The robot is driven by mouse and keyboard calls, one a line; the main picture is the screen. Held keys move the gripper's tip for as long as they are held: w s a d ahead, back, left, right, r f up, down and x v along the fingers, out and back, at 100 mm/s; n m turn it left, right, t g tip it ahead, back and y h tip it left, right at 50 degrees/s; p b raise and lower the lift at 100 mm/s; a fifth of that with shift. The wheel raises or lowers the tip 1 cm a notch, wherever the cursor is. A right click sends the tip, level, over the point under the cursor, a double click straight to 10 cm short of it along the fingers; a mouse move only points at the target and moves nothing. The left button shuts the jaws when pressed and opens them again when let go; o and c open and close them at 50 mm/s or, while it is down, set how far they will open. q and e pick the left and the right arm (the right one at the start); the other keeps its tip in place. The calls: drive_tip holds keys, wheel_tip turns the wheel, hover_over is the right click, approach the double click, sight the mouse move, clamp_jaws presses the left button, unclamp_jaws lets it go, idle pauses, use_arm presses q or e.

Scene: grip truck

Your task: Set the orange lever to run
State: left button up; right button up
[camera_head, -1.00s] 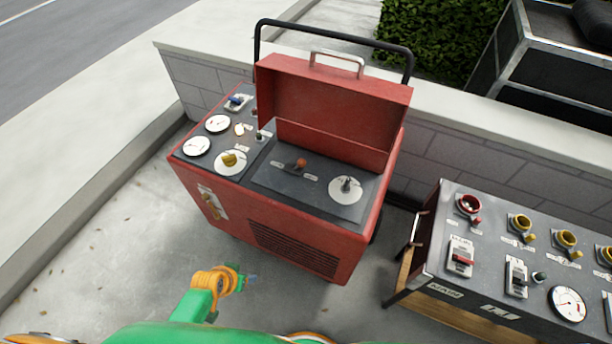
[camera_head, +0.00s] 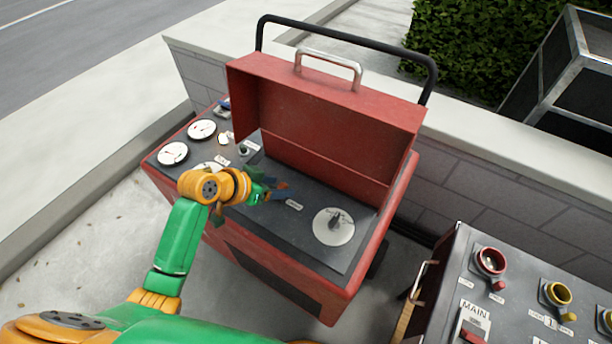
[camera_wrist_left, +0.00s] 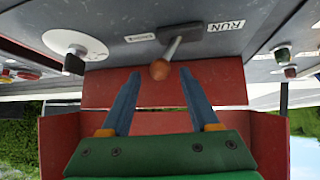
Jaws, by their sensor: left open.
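The orange lever knob (camera_wrist_left: 160,70) sits on a metal stem from a dark base (camera_wrist_left: 180,38) on the red machine's black panel. In the left wrist view the stem leans left, away from the RUN label (camera_wrist_left: 226,26) and toward another small label (camera_wrist_left: 140,38). My left gripper (camera_wrist_left: 160,73) is open, one blue finger on each side of the knob near the tips; contact is not visible. In the head view my left gripper (camera_head: 272,191) is over the panel and partly hides the lever (camera_head: 282,185). My right gripper is not in view.
The raised red lid (camera_head: 325,115) stands behind the panel. A white dial (camera_head: 333,227) with a dark knob is to the right of the lever, with gauges (camera_head: 173,153) on the left. A second control box (camera_head: 455,270) stands at the right.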

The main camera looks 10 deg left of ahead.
sight(290, 187)
use_arm(q)
drive_tip(key=x, duration=0.2)
drive_tip(key=b+x, duration=0.1)
drive_tip(key=x, duration=0.2)
drive_tip(key=shift+s+a+f, duration=0.15)
drive_tip(key=shift+f, duration=0.2)
drive_tip(key=shift+w+d+f, duration=0.2)
drive_tip(key=shift+w+f, duration=0.05)
drive_tip(key=shift+w, duration=0.1)
drive_tip(key=shift+s, duration=0.1)
drive_tip(key=shift+c, duration=0.4)
clamp_jaws()
